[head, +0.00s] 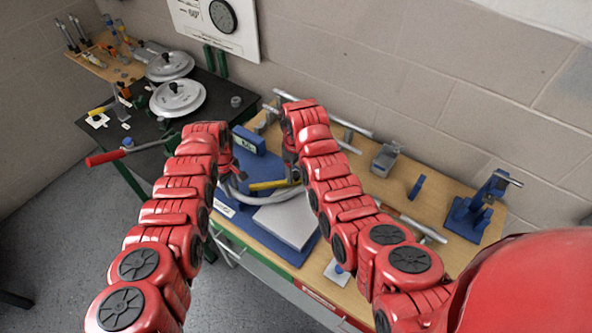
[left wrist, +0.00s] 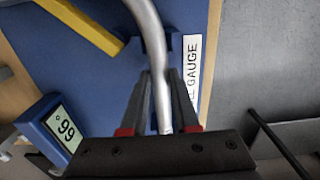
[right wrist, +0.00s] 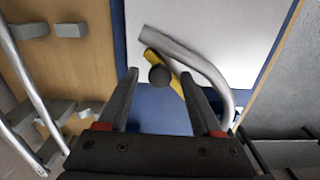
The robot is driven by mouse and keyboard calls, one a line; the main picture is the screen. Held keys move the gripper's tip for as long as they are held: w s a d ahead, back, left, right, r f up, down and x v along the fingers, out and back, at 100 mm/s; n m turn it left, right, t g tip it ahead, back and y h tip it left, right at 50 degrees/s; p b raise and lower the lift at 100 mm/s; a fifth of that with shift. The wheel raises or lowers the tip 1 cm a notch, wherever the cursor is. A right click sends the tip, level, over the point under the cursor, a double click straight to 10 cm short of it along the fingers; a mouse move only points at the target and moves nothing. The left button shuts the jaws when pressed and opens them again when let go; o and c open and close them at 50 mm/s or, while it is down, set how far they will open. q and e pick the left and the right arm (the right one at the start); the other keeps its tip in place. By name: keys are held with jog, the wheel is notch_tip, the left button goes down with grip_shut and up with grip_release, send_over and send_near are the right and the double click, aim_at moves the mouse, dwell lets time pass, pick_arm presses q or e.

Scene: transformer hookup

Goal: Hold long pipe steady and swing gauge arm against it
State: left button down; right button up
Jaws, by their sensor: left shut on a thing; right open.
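The bent grey long pipe (head: 234,191) lies over the blue gauge board (head: 252,231) on the bench. My left gripper (left wrist: 160,84) is shut on the pipe near one end; the pipe runs up between its fingers in the left wrist view (left wrist: 150,28). The yellow gauge arm (head: 268,185) lies on the board and shows in the left wrist view (left wrist: 84,24). In the right wrist view its black knob (right wrist: 159,75) is between the fingers of my right gripper (right wrist: 160,86), which is open. The pipe's other bend (right wrist: 205,66) passes close by the knob.
A blue digital readout (left wrist: 58,130) stands on the board's edge. A pale grey plate (head: 288,222) covers part of the board. Long metal tubes (head: 345,125) and a blue clamp stand (head: 470,212) are on the wooden bench. A black table with round lids (head: 178,97) stands left.

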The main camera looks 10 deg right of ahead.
notch_tip(320, 180, up, 5)
jog(key=shift+w+f, duration=0.1)
jog(key=shift+r, duration=1.3)
pick_arm(q)
jog(key=c, duration=0.6)
grip_release()
jog(key=shift+r, duration=0.2)
